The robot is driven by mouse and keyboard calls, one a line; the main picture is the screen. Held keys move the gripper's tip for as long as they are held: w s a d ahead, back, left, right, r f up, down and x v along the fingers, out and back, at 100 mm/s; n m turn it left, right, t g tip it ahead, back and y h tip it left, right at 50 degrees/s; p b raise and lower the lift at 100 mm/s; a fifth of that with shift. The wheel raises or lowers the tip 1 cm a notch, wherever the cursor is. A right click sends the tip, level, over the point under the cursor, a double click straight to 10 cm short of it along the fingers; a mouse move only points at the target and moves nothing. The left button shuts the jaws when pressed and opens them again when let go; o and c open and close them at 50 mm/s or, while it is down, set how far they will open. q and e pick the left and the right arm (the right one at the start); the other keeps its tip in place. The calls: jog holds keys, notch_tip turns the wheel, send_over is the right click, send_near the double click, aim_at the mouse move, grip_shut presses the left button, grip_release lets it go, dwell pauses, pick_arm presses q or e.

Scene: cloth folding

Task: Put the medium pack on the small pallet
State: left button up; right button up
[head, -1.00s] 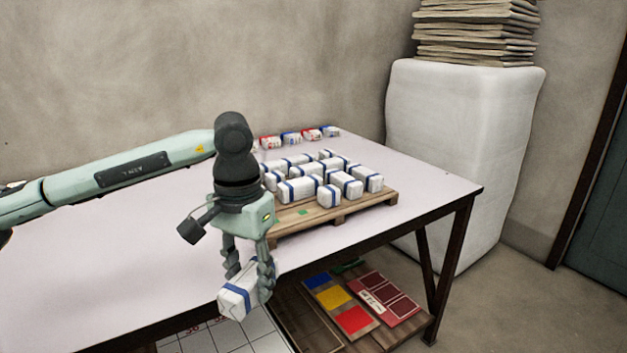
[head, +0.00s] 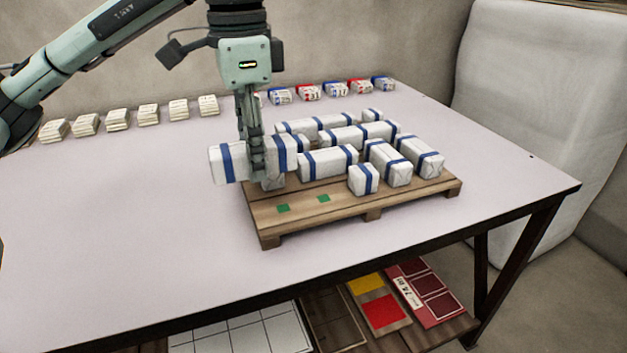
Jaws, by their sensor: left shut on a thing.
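My left gripper (head: 254,158) is shut on the medium pack (head: 226,165), a white block with blue bands. It holds the pack at the left end of the small pallet, partly beyond its left edge. I cannot tell whether the pack touches the wood. The small pallet (head: 350,206) is wooden and lies on the table. It bears several other white packs with blue bands (head: 328,163). Two green squares (head: 283,208) mark bare wood at its front left. The gripper's fingers hide part of the held pack and the packs behind. My right gripper is not in view.
Several small red or blue packs (head: 335,89) stand in a row at the table's back. Several pale stacks (head: 148,115) line the back left. The table (head: 130,240) is clear left of the pallet. A lower shelf holds coloured panels (head: 384,310).

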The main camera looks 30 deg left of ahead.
aim_at(304, 203)
pick_arm(q)
jog(key=w+d+f, duration=0.2)
jog(key=w, duration=0.1)
jog(key=shift+w+d+f, duration=0.2)
jog(key=shift+f, duration=0.1)
jog(key=shift+w+d+f, duration=0.35)
jog(key=shift+w, duration=0.25)
jog(key=shift+w+d+f, duration=0.35)
jog(key=shift+w, duration=0.25)
jog(key=shift+w+d+f, duration=0.2)
jog(key=shift+w+f, duration=0.15)
notch_tip(304, 203, down, 4)
jog(key=shift+r, duration=0.1)
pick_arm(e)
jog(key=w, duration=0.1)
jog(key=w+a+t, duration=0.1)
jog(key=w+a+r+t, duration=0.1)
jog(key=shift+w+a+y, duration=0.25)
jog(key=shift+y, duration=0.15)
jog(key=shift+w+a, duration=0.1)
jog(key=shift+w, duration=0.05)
pick_arm(q)
jog(key=shift+f+b, duration=0.2)
jog(key=shift+b, duration=0.15)
jog(key=o, duration=1.2)
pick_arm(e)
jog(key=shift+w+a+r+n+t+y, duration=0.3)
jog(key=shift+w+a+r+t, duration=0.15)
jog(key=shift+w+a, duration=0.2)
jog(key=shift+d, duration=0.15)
